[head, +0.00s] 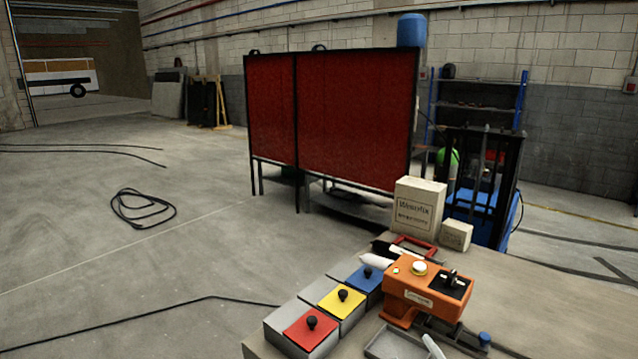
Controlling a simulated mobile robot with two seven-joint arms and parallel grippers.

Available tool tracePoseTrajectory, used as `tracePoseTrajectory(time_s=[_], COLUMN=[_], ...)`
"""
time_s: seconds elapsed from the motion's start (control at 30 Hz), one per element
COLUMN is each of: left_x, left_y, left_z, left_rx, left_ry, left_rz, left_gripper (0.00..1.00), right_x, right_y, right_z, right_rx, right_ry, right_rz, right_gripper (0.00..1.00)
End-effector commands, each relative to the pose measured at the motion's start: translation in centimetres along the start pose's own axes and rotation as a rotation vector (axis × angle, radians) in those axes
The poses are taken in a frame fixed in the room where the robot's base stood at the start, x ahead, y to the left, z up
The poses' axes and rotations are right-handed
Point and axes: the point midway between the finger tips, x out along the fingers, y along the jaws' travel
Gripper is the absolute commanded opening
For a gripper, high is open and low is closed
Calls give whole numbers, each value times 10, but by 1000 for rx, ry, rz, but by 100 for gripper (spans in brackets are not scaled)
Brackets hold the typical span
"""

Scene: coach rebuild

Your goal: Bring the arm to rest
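Neither of my grippers shows in the head view, and no arm of mine can be made out. A workbench (560,312) stands at the lower right. On it is an orange device (425,290) with a pale round knob and a black top plate. Left of the device, grey boxes carry a red lid (309,327), a yellow lid (341,301) and a blue lid (363,280), each with a black knob. A grey tray (392,345) lies at the bottom edge, partly cut off, with a white rod-like thing (434,346) beside it.
A large carton (418,205) and a small one (456,235) stand at the bench's back edge. Red screens (340,120) and a blue forklift-like machine (485,205) stand behind. Cables (143,208) lie on the otherwise open floor at left. The bench's right part is clear.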

Motion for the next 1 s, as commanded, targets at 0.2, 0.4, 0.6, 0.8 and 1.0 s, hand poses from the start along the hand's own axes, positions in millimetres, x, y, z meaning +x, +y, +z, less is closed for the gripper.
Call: tracePoseTrajectory(time_s=[0.2, 0.4, 0.6, 0.8, 1.0], left_x=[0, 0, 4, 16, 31], left_y=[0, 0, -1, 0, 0], left_z=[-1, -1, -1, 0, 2], left_rx=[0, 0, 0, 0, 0], left_ry=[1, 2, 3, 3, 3], left_rz=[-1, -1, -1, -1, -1], left_gripper=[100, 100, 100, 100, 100], right_x=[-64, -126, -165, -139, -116], right_y=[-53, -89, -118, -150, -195], right_z=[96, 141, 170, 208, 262], right_rx=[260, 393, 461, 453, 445], right_ry=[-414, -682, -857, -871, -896], right_rz=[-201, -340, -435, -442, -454], right_gripper=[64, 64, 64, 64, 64])
